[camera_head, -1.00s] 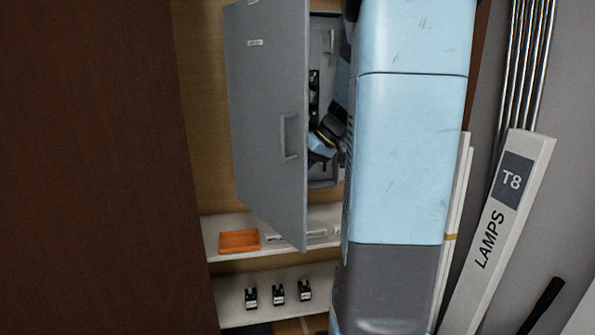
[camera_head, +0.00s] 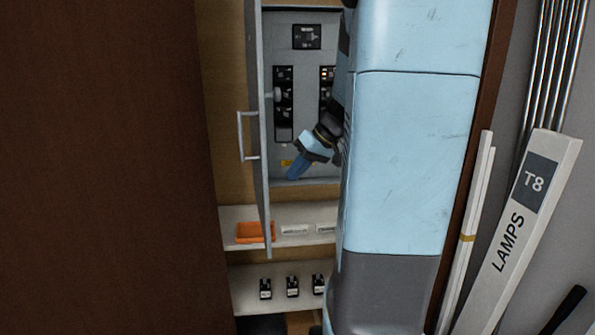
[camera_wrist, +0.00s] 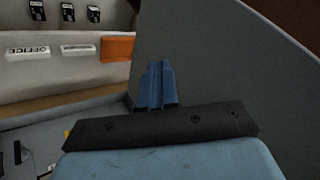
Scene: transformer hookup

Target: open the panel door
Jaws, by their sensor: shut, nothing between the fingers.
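The grey panel door (camera_head: 257,150) stands wide open in the head view, seen almost edge-on at the left side of the panel box, with its handle (camera_head: 241,136) facing left. The panel interior (camera_head: 306,95) shows black breaker rows and a yellow label. My gripper (camera_head: 293,172) is shut and empty, in front of the lower part of the panel, to the right of the door. In the wrist view the blue fingers (camera_wrist: 156,72) are together in front of the door's inner face (camera_wrist: 215,60). I cannot tell whether they touch it.
Below the panel, a shelf (camera_head: 232,214) carries an orange tray (camera_head: 252,232) and white labels. A lower shelf holds several small black parts (camera_head: 292,287). A brown surface (camera_head: 100,170) fills the left. A "T8 LAMPS" box (camera_head: 520,215) and metal rods lean at the right.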

